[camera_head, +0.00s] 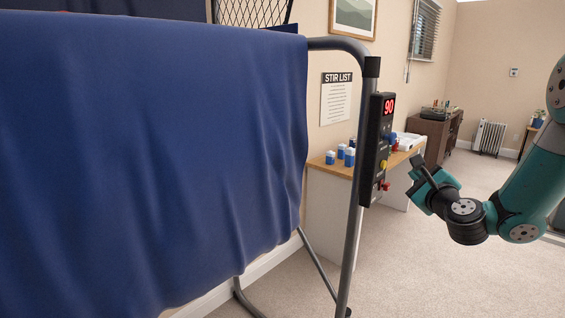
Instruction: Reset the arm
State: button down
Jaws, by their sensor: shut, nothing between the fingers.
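My gripper (421,171) is at the right of the head view, at the end of my teal and dark arm (530,190). Its dark fingers point up and left, and it is shut with nothing held. The arm comes in from the right edge and bends at the wrist. A black control box (376,148) with a red display reading 90 is mounted on a grey metal frame (354,215) just left of the gripper. The box has several small coloured controls on its face. A gap shows between the gripper and the box in the picture.
A blue cloth (150,160) hangs over the frame and fills the left. Behind stands a wood-topped desk (330,170) with several blue-and-white containers (349,157). A brown cabinet (437,136) and a white radiator (488,138) are farther back. Carpet (400,270) is clear at lower right.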

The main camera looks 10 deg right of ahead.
jog(key=s+a+r+n+g+y, duration=0.1)
jog(key=s+a+n+g+y, duration=0.45)
jog(key=a+n, duration=0.6)
jog(key=s+a+r+n+g+y, duration=0.2)
jog(key=s+a+n+g+y, duration=0.3)
jog(key=a+n, duration=0.65)
jog(key=s+a+f+n+g+h, duration=0.1)
jog(key=s+n+g, duration=0.3)
jog(key=s, duration=0.8)
jog(key=s+a+f+n+g+h, duration=0.2)
jog(key=s+n, duration=0.5)
jog(key=s, duration=0.5)
jog(key=shift+a+g+h, duration=0.4)
jog(key=shift+g+h, duration=0.25)
jog(key=shift+g, duration=0.4)
jog(key=shift+w, duration=0.1)
